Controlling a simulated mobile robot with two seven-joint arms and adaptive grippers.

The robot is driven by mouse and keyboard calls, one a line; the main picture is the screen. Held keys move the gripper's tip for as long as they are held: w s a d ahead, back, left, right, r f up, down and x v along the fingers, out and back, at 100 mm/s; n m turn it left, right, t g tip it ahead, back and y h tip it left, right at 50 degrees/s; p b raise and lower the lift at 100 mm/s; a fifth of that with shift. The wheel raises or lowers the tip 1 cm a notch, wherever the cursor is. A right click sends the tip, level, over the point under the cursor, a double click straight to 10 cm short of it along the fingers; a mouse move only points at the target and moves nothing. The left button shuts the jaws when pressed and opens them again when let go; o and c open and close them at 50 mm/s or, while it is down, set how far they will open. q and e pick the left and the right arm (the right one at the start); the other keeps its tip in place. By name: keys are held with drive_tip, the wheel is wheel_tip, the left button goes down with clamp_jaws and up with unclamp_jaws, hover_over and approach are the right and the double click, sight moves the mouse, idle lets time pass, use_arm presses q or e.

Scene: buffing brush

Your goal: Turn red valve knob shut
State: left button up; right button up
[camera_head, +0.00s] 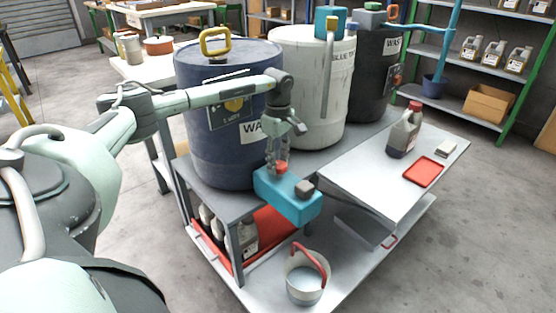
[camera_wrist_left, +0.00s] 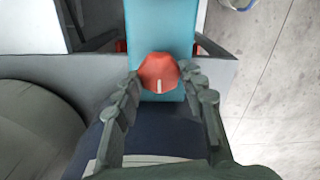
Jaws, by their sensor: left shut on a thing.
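The red valve knob (camera_head: 282,168) sits on top of a teal valve block (camera_head: 290,196) at the front of the blue drum. In the left wrist view the red knob (camera_wrist_left: 159,73) is faceted and has a white line pointing toward the bottom of the picture. My left gripper (camera_head: 278,162) reaches down onto the knob from above. In the left wrist view its fingers (camera_wrist_left: 165,80) stand on both sides of the knob and are shut on it. The teal block (camera_wrist_left: 160,25) extends behind the knob. My right gripper is in neither view.
A blue drum (camera_head: 205,140), a white drum (camera_head: 300,110) and a black drum (camera_head: 375,80) stand on the grey bench. A bucket with a red handle (camera_head: 303,285) is below the valve.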

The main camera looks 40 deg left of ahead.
sight(279, 164)
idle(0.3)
use_arm(q)
drive_tip(key=o, duration=1.1)
drive_tip(key=shift+o, duration=0.3)
drive_tip(key=shift+r, duration=0.1)
wheel_tip(279, 164, up, 12)
